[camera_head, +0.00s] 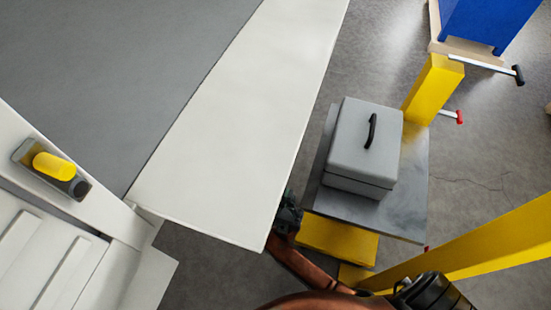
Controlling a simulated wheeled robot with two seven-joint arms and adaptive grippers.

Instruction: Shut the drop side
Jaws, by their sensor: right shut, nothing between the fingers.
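The drop side (245,125) is a long white panel along the right edge of the grey load bed (110,70). It lies folded outward from the bed, and I cannot tell its exact tilt. A yellow latch handle (53,167) in a dark recess sits on the white end wall at the left. My right gripper (287,213) is shut and empty at the panel's outer edge, near its lower right corner. The panel partly hides it, and I cannot tell whether they touch. My left gripper is out of view.
A grey case (363,145) with a black handle stands on a grey platform (408,215) close right of my gripper. Yellow posts (432,88) and a yellow beam (490,240) flank it. A blue object (487,22) is at the top right. Bare concrete floor shows between.

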